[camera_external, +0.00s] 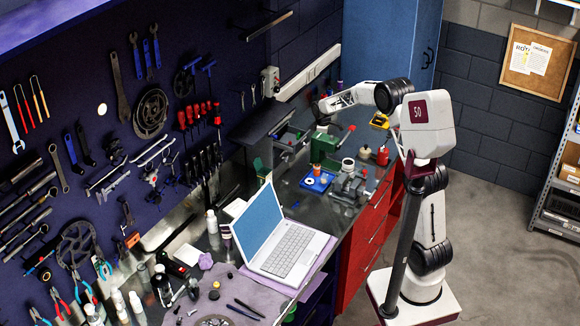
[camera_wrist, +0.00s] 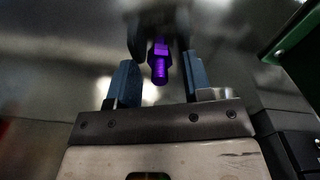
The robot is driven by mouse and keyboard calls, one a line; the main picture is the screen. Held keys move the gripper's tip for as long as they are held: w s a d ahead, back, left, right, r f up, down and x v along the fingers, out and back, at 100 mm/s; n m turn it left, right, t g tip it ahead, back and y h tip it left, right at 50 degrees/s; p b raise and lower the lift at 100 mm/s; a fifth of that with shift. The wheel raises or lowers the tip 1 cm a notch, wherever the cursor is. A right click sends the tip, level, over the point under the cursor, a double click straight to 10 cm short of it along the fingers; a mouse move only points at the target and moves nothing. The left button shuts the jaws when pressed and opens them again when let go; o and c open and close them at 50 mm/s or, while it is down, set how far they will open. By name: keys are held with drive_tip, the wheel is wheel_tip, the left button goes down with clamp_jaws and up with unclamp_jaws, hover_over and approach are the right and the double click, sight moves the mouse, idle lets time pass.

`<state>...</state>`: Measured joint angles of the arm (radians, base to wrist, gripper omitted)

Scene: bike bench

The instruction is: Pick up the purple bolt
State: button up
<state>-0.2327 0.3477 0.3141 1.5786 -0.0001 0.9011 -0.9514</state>
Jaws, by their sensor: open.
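In the wrist view, the purple bolt (camera_wrist: 160,62) shows between the two blue-grey fingers of my gripper (camera_wrist: 158,82). Its threaded end points toward the camera, and its far end is hidden by a dark, blurred shape. The fingers are apart, one to each side, with a visible gap on the bolt's left and a narrower one on its right. I cannot tell whether the bolt lies on the bench surface. In the external view, my gripper (camera_external: 322,108) is over the far part of the bench, and the bolt cannot be made out there.
A green box (camera_external: 324,147) stands near my gripper, and its edge shows at the right of the wrist view (camera_wrist: 285,35). A laptop (camera_external: 285,245) sits further along the bench. Tools hang on the wall.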

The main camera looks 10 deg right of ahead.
drive_tip(key=c, duration=0.8)
drive_tip(key=shift+r, duration=0.1)
drive_tip(key=shift+r, duration=4.9)
